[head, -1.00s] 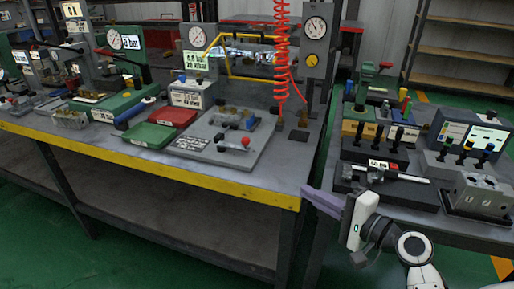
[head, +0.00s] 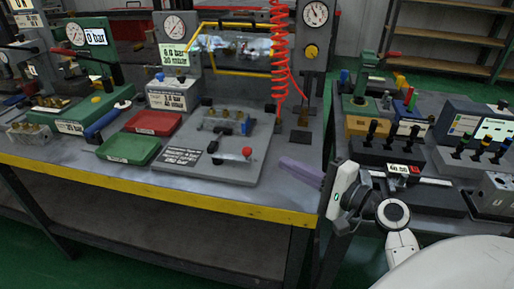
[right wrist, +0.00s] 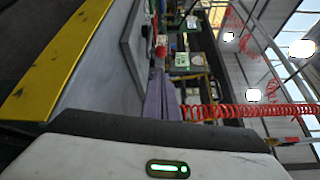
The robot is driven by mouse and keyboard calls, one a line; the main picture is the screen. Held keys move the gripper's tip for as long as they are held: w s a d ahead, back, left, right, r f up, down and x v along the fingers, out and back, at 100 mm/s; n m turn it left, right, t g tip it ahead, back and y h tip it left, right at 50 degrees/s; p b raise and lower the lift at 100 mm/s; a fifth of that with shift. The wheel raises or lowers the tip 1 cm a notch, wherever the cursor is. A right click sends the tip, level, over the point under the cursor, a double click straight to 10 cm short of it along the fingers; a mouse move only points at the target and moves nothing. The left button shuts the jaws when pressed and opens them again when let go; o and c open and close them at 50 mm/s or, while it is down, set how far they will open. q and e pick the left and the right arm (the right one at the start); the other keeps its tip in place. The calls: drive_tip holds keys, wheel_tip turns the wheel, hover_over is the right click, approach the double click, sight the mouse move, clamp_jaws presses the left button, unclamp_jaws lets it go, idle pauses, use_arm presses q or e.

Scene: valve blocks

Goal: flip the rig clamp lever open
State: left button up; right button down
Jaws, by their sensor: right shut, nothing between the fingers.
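The test rig is a grey plate (head: 262,160) on the workbench with a valve block (head: 226,121) on it. A lever with a red ball knob (head: 247,152) lies low over the plate's front right part; I take it as the clamp lever. A small red ball (right wrist: 161,51) also shows ahead of the fingers in the right wrist view. My right gripper (head: 287,164) has purple fingers, shut and empty, to the right of the plate near the bench's right front corner. It is apart from the lever. The fingers also show in the right wrist view (right wrist: 160,97). My left gripper is not in view.
A red coiled hose (head: 279,60) hangs behind the plate by a gauge post (head: 311,40). Red (head: 153,122) and green (head: 128,148) trays sit left of the plate. The yellow bench edge (head: 200,201) runs in front. A second bench with black fixtures (head: 375,150) stands right.

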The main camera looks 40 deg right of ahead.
drive_tip(key=shift+w, duration=0.35)
drive_tip(key=w, duration=0.3)
drive_tip(key=w+a, duration=0.1)
drive_tip(key=w, duration=0.5)
drive_tip(key=shift+w+a+f+p, duration=0.15)
drive_tip(key=shift+a+f+p, duration=0.25)
drive_tip(key=shift+a, duration=0.1)
